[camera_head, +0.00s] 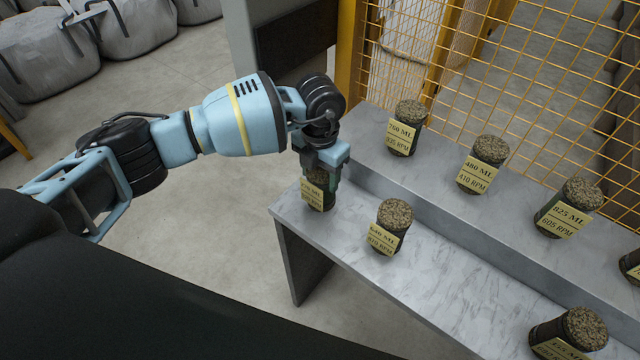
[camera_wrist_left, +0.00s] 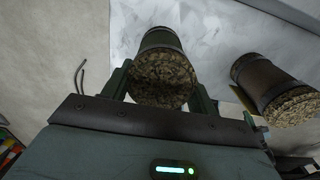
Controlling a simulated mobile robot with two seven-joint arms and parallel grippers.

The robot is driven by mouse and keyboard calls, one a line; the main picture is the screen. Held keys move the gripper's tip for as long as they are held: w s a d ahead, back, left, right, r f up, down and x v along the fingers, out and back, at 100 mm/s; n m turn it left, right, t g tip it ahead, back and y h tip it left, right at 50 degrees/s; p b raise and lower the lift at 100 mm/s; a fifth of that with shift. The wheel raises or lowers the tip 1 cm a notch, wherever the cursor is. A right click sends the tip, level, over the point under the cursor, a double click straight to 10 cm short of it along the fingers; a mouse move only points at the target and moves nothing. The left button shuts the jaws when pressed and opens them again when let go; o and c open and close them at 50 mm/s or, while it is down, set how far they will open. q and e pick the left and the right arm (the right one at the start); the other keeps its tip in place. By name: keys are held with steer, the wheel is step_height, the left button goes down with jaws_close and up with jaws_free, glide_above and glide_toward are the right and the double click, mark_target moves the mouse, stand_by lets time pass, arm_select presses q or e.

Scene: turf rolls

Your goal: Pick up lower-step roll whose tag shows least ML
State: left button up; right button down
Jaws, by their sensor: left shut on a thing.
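My left gripper (camera_head: 321,172) comes down over the leftmost roll (camera_head: 319,190) on the lower step (camera_head: 345,228) and is shut on it. That roll is dark with a yellow tag; its tag is partly covered and too small to read surely. In the left wrist view the roll (camera_wrist_left: 163,75) sits between the two fingers (camera_wrist_left: 160,88). A second lower-step roll (camera_head: 393,215) stands just right of it; its tag's top line seems to end in ML. It also shows in the left wrist view (camera_wrist_left: 272,90). A third lower-step roll (camera_head: 577,330) stands at the lower right. My right gripper is not in view.
Several tagged rolls stand on the upper step: one reads 760 ML (camera_head: 405,125), one 480 ML (camera_head: 484,165), one 825 ML (camera_head: 570,207). A yellow mesh fence (camera_head: 540,60) rises behind. Grey bags (camera_head: 130,30) lie at upper left. Lower-step space between second and third rolls is clear.

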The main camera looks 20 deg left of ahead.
arm_select(q)
steer(key=shift+r, duration=0.1)
steer(key=shift+r, duration=0.45)
steer(key=r, duration=0.2)
steer(key=shift+s+d+r, duration=0.25)
steer(key=shift+s+r, duration=0.05)
steer(key=shift+s, duration=0.1)
steer(key=s+d+r, duration=0.1)
steer(key=s+d, duration=0.5)
steer(key=s, duration=0.7)
steer(key=shift+s+d+r, duration=0.15)
steer(key=shift+s, duration=0.2)
